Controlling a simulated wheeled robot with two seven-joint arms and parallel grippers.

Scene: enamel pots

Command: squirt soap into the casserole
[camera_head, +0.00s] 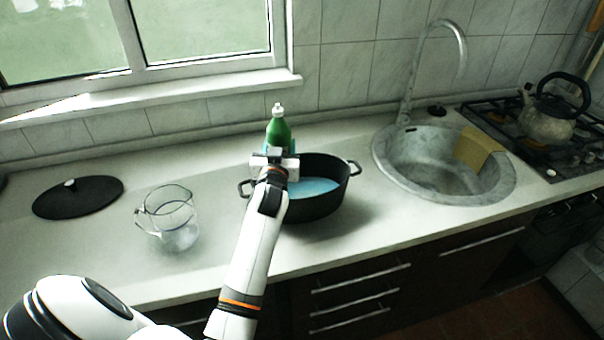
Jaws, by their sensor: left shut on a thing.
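A black two-handled casserole (330,199) stands on the counter in the middle, with light blue liquid showing inside. A green soap bottle (278,131) with a white cap shows upright just behind my left gripper (275,158). My left gripper is shut on the bottle, at the casserole's back left. The gripper hides the lower part of the bottle, and my left arm covers the casserole's left side. I cannot tell whether the bottle touches the counter. My right gripper is not in view.
A black lid (78,197) lies at the left and a glass jug (170,222) stands between it and my arm. A round sink (440,180) with a tan sponge-like block (476,148) and a tall tap is at the right. A kettle (548,120) sits on the stove beyond.

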